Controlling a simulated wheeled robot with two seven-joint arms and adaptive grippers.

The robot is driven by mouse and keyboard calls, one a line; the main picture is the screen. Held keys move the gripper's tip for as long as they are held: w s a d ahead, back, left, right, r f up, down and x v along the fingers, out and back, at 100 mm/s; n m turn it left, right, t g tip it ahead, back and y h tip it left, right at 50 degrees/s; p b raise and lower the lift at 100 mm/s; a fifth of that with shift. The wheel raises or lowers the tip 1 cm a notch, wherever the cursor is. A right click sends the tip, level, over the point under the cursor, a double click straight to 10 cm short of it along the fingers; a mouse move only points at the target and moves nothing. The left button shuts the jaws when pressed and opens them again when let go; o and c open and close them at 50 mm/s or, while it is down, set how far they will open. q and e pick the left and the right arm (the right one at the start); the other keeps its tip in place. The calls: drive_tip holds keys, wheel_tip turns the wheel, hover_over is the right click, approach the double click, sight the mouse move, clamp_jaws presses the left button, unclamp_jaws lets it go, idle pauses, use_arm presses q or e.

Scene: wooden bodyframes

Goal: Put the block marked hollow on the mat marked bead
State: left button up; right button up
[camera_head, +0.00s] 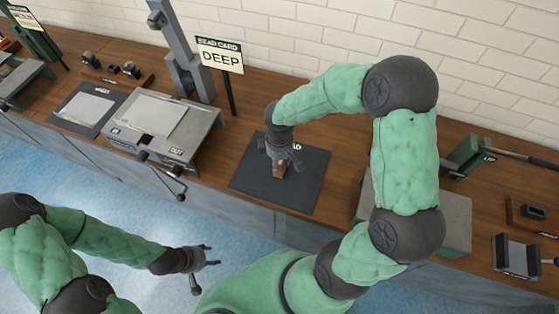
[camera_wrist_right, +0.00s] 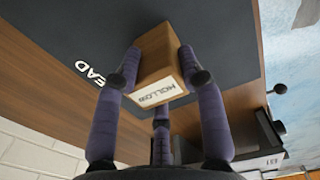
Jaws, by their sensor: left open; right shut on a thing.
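The block marked hollow (camera_wrist_right: 158,66) is a small wooden block with a white label, held between the fingers of my right gripper (camera_wrist_right: 160,75). In the head view my right gripper (camera_head: 280,163) points down over the dark mat marked bead (camera_head: 251,179), with the block (camera_head: 279,172) just below its fingers. Part of the mat's lettering is hidden by my arm in the head view; "EAD" shows on the wrist view mat (camera_wrist_right: 195,25). I cannot tell whether the block touches the mat. My left gripper (camera_head: 207,255) is open and empty, over the floor in front of the bench.
A card sign reading DEEP (camera_head: 220,56) stands behind the mat. A grey machine (camera_head: 160,125) stands left of the mat, and another dark mat (camera_head: 88,107) lies further left. A grey-green machine (camera_head: 455,215) is to the right. A brick wall runs behind the bench.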

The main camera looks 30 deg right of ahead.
drive_tip(key=o, duration=1.2)
drive_tip(key=shift+f, duration=0.1)
drive_tip(key=shift+r, duration=0.45)
wheel_tip(320, 180, up, 12)
drive_tip(key=p, duration=0.3)
drive_tip(key=shift+f, duration=0.25)
